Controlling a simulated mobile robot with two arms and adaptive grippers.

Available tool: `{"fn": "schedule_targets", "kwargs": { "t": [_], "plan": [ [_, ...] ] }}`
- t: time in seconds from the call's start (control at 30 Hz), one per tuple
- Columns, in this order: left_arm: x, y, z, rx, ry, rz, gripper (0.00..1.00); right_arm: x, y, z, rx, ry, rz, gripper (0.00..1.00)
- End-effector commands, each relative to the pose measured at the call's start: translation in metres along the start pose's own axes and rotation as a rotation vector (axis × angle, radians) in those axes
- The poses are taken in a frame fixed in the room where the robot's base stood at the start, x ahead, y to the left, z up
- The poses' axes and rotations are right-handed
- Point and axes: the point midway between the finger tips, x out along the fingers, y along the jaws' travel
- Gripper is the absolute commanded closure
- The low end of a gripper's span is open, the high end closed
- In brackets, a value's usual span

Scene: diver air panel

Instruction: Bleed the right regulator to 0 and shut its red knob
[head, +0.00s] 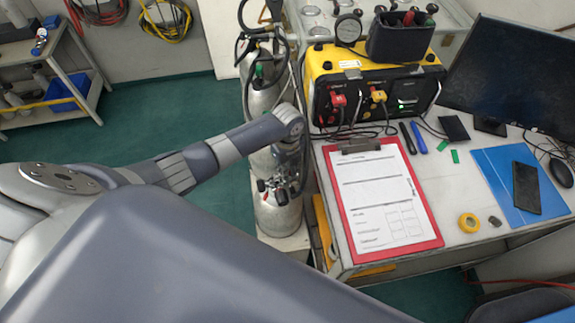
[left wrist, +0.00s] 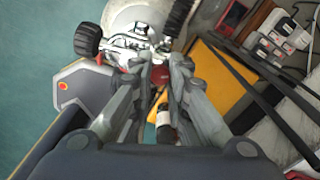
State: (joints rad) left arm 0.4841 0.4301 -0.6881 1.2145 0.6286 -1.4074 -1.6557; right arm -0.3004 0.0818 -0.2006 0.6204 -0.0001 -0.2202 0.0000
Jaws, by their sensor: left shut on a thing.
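My left gripper (head: 280,187) reaches down in front of the silver gas cylinder (head: 277,218), at the valve fittings. In the left wrist view its two fingers (left wrist: 161,66) stand on either side of a red knob (left wrist: 161,77) and are shut on it. The knob is mostly hidden between the fingers. The metal regulator body (left wrist: 128,42) lies just beyond the fingertips, with a black knob (left wrist: 88,40) to its left. No gauge reading can be made out. My right gripper is not in view.
A desk (head: 462,193) to the right carries a red clipboard (head: 438,228), a yellow-and-black air panel (head: 325,66) and a monitor (head: 510,75). More cylinders and black hoses stand close behind the gripper. Green floor (head: 160,120) is open to the left.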

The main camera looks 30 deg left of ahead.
Motion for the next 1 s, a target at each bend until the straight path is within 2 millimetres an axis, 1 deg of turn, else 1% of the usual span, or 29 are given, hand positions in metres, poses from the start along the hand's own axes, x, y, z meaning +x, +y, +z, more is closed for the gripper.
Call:
{"fn": "schedule_targets", "kwargs": {
  "t": [0.03, 0.2, 1.0],
  "plan": [
    [-0.004, -0.001, -0.001, -0.046, 0.002, -0.001, 1.00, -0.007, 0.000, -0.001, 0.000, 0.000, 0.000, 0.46],
    [-0.004, 0.000, -0.001, -0.208, 0.002, 0.000, 1.00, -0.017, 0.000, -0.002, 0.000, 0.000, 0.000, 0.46],
    [-0.003, -0.001, -0.001, -0.968, 0.003, 0.001, 1.00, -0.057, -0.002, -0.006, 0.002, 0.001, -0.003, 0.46]
  ]
}}
